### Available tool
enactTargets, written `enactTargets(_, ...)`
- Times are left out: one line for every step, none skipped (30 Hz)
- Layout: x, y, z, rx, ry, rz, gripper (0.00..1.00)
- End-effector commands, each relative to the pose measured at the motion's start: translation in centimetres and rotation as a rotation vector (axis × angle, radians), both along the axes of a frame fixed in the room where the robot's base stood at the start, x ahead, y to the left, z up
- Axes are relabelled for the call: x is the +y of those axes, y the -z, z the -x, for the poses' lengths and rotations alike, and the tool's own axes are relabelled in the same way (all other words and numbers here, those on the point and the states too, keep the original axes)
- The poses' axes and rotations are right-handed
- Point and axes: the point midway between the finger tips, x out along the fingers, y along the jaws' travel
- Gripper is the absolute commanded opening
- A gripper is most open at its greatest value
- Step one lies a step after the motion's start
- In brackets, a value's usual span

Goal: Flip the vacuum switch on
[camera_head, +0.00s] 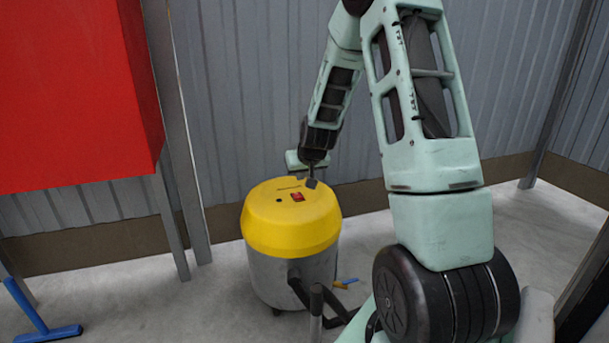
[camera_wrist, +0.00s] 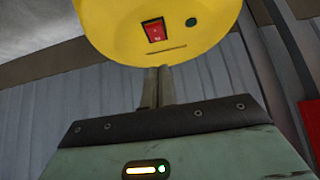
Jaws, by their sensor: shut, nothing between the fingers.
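The vacuum has a yellow domed lid (camera_head: 268,222) on a grey drum (camera_head: 285,275) and stands on the floor. Its red rocker switch (camera_head: 297,197) is on top of the lid. The switch (camera_wrist: 155,31) also shows in the wrist view, with a pale mark on it; I cannot tell which side is pressed. My gripper (camera_head: 311,183) points down over the lid, just beyond and right of the switch. In the wrist view my gripper (camera_wrist: 158,70) is shut and empty, with its fingertips apart from the switch. I cannot tell whether they touch the lid.
A red cabinet (camera_head: 70,95) on grey legs stands at the left. A blue floor tool (camera_head: 45,333) lies at the lower left. A dark hose (camera_head: 335,302) is at the vacuum's front. A corrugated wall (camera_head: 255,90) is behind. Bare floor lies left of the vacuum.

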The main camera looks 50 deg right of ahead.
Motion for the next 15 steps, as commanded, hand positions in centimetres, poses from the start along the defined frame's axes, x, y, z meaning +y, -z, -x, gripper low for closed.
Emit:
enactTargets(-0.3,1.5,-0.6,0.001,0.000,-0.001,0.00)
enactTargets(-0.5,2.0,-0.9,0.001,0.000,-0.001,0.00)
enactTargets(-0.8,2.6,-1.4,0.001,-0.001,0.000,0.00)
enactTargets(-1.0,3.0,-1.7,0.001,-0.001,0.000,0.00)
enactTargets(-1.2,3.4,-1.9,0.001,-0.001,0.000,0.00)
enactTargets(-1.2,4.2,-1.8,0.002,0.000,-0.001,0.00)
enactTargets(-1.1,4.7,-1.7,0.002,0.001,-0.002,0.00)
enactTargets(-1.0,5.1,-1.6,0.002,0.001,-0.002,0.00)
enactTargets(-1.0,5.5,-1.6,0.001,0.001,-0.002,0.00)
enactTargets(-1.0,5.8,-1.5,0.001,0.001,0.000,0.00)
enactTargets(-1.0,6.0,-1.5,0.001,0.001,0.000,0.00)
enactTargets(-1.0,6.3,-1.5,0.001,0.001,0.000,0.00)
enactTargets(-1.0,6.5,-1.5,0.001,0.001,0.000,0.00)
enactTargets(-1.0,6.6,-1.4,0.001,0.001,0.000,0.00)
enactTargets(-0.9,6.7,-1.4,0.000,0.000,0.000,0.00)
